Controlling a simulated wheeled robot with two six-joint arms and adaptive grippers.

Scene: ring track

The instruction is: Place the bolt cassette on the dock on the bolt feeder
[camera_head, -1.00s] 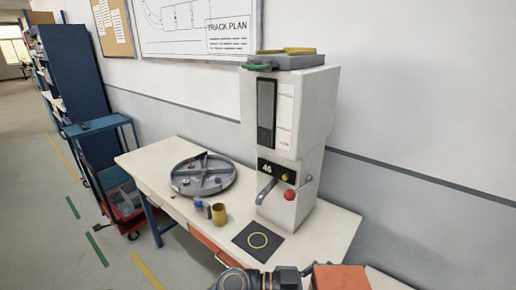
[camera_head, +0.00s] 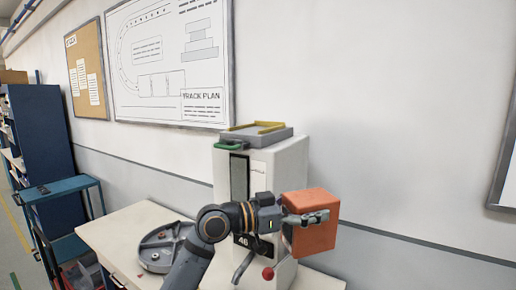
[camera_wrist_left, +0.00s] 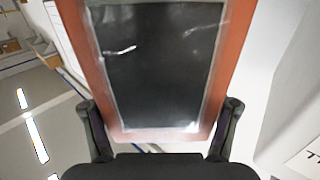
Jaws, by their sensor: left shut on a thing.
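The bolt cassette (camera_head: 318,238) is an orange box. My left gripper (camera_head: 308,217) is shut on it and holds it up in front of the feeder, right of the feeder's middle and below its top. In the left wrist view the cassette (camera_wrist_left: 118,128) fills the middle, with a dark window framed in orange, between the two fingers (camera_wrist_left: 160,130). The bolt feeder (camera_head: 284,165) is a tall white machine on the table. The dock (camera_head: 262,139) is a grey tray with yellow edges on its top; it looks empty. A green handle (camera_head: 228,145) sits at its left. My right gripper is out of view.
A white table (camera_head: 118,228) carries a round grey sorting tray (camera_head: 160,262) left of the feeder. A red knob (camera_head: 268,273) and a lever stick out of the feeder's front. A wall with a track plan board (camera_head: 165,60) stands behind. A blue trolley (camera_head: 58,187) is at the left.

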